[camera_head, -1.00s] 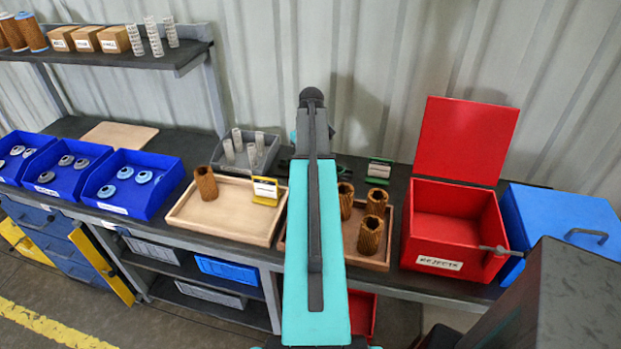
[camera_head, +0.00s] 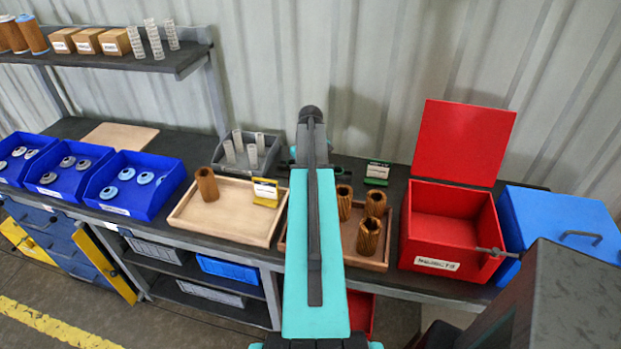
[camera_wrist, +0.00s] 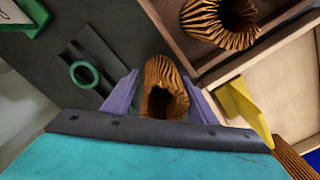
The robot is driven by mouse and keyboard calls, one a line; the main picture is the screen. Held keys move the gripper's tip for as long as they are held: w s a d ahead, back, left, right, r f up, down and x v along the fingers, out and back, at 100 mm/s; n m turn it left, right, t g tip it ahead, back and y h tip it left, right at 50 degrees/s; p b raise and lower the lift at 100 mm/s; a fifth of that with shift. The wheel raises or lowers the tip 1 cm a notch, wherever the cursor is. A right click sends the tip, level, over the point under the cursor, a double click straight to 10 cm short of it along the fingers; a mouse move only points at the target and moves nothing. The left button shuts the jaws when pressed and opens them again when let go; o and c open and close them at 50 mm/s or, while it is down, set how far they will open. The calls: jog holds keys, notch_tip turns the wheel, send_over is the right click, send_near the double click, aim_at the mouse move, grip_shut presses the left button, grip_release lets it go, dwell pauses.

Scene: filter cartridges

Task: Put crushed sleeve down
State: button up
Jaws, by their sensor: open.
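The crushed sleeve (camera_wrist: 165,72) is brown and pleated, with a squeezed, oblong opening. In the wrist view it sits between the two purple fingers of my gripper (camera_wrist: 160,80). The fingers are open, with a gap on each side of the sleeve. The sleeve is over the dark bench top, outside the brown wooden tray (camera_wrist: 178,47); its base is hard to make out. In the head view my arm hides the sleeve and the fingers.
The brown tray (camera_head: 372,262) holds pleated sleeves (camera_head: 375,203). The light tray (camera_head: 225,227) has one sleeve and a yellow card stand (camera_head: 265,192). A green card stand (camera_head: 377,172) and an open red bin (camera_head: 450,235) are to the right. A green ring (camera_wrist: 84,74) lies nearby.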

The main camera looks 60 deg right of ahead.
jog(key=shift+f, duration=0.2)
jog(key=shift+c, duration=0.3)
jog(key=c, duration=0.7)
jog(key=shift+r, duration=0.1)
jog(key=shift+c, duration=0.2)
notch_tip(320, 180, up, 10)
jog(key=b, duration=0.2)
jog(key=shift+b, duration=0.4)
dwell(0.4)
